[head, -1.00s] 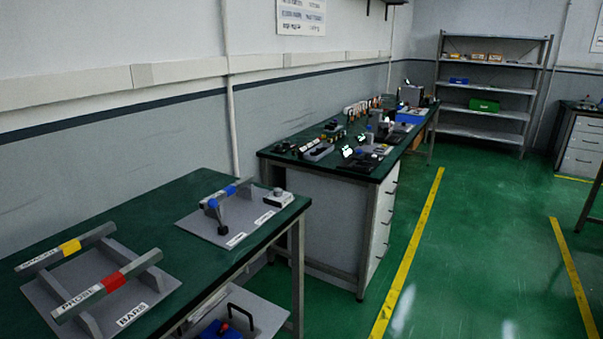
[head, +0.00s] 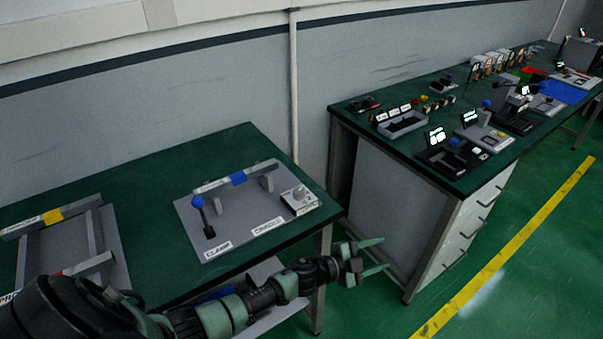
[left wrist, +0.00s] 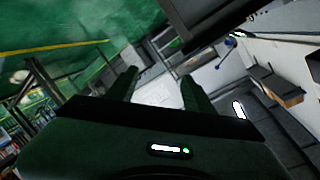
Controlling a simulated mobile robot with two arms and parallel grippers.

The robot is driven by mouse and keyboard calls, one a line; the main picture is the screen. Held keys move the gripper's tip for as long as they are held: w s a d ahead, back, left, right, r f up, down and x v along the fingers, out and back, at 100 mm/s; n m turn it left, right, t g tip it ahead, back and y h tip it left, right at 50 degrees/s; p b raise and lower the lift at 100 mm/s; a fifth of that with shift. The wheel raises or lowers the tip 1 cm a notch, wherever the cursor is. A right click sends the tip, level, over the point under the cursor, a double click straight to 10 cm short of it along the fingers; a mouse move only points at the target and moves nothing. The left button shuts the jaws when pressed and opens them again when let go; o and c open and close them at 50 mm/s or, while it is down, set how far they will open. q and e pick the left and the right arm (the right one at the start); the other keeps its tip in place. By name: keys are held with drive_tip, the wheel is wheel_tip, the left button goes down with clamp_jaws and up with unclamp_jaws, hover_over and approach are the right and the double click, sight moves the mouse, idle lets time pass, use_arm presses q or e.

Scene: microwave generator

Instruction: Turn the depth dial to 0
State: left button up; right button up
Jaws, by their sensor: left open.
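A small light-grey box with a round knob on top (head: 299,198) sits at the right edge of a grey plate on the near green table. It looks like the dial, but its marking and setting are too small to read. My left gripper (head: 384,254) is open and empty, off the table's right corner, right of and nearer than the dial box. The left wrist view shows its two fingers (left wrist: 160,82) apart. My right gripper is not seen.
Another plate with bars (head: 80,250) lies at the left of the near table, partly behind my left arm. A second bench (head: 365,112) with several devices stands to the right, beyond a gap. The green floor (head: 550,265) at right is clear.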

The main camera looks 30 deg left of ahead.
use_arm(q)
drive_tip(key=w+d+r+m+g+h+p, duration=0.1)
drive_tip(key=w+d+r+m+g+h, duration=0.2)
drive_tip(key=r+m, duration=0.6)
wheel_tip(320, 180, up, 12)
drive_tip(key=m+g+y+p, duration=0.3)
drive_tip(key=g+y+p, duration=0.1)
drive_tip(key=g+y, duration=0.65)
hover_over(299, 190)
drive_tip(key=shift+s+y, duration=0.15)
drive_tip(key=shift+y, duration=0.2)
wheel_tip(299, 190, down, 7)
drive_tip(key=shift+r+p, duration=0.1)
drive_tip(key=shift+p, duration=0.8)
drive_tip(key=shift+d+f, duration=0.1)
drive_tip(key=shift+f, duration=0.2)
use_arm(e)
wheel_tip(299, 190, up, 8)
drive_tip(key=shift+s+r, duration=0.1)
